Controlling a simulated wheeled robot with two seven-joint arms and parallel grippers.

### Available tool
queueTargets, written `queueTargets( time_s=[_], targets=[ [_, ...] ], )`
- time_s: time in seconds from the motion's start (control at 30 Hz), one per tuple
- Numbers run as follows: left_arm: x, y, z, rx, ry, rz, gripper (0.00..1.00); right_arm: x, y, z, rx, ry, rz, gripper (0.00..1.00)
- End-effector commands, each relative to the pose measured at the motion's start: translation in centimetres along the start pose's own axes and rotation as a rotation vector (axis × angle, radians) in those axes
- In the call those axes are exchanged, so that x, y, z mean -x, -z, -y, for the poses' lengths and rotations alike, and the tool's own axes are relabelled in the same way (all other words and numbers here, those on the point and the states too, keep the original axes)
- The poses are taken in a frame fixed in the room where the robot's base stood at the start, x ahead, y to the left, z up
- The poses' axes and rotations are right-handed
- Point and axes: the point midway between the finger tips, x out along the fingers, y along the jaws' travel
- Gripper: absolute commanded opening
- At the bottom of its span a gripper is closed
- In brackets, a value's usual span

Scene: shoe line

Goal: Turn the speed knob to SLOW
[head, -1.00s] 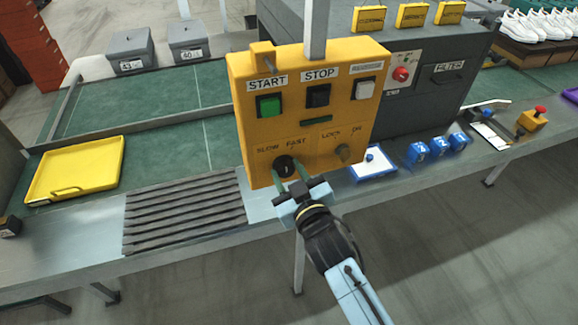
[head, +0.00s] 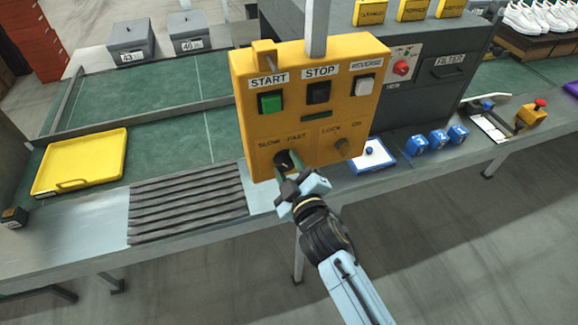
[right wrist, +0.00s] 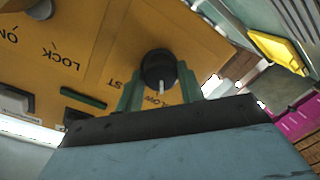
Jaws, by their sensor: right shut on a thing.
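The speed knob (head: 283,161) is a round black knob low on the left of the yellow control box (head: 248,125), under the SLOW and FAST labels. It also shows in the right wrist view (right wrist: 157,66), where its white pointer mark points down toward the visible letters LOW; part of the lettering is hidden by the fingers. My right gripper (head: 287,166) is at the knob, its green fingers on either side and shut on it. The fingers (right wrist: 159,86) also show in the right wrist view. My left gripper is not in view.
The LOCK/ON knob (head: 342,147) is right of the speed knob. START (head: 270,102), STOP (head: 318,92) and REVERSE (head: 364,85) buttons sit above. A yellow tray (head: 123,160), blue blocks (head: 438,139) and a white-and-blue tray (head: 385,162) lie on the line below.

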Motion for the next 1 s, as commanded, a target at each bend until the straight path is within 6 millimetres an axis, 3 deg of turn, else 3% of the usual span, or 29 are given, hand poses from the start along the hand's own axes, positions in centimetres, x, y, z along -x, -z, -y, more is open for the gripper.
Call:
queueTargets(
  time_s=[0.33,0.37,0.53,0.83,1.0],
  targets=[
    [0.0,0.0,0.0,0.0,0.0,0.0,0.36,0.0,0.0,0.0,0.007,0.0,0.0,0.15],
    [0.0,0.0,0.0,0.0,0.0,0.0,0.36,0.0,0.0,0.0,0.007,0.0,0.0,0.39],
    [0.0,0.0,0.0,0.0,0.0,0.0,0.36,0.0,0.0,0.0,0.005,0.0,0.0,0.59],
    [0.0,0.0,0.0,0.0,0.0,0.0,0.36,0.1,0.0,0.0,0.004,0.0,0.001,0.59],
    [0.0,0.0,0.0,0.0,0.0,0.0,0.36,1.9,-0.1,0.1,0.003,0.001,0.002,0.59]
  ],
)
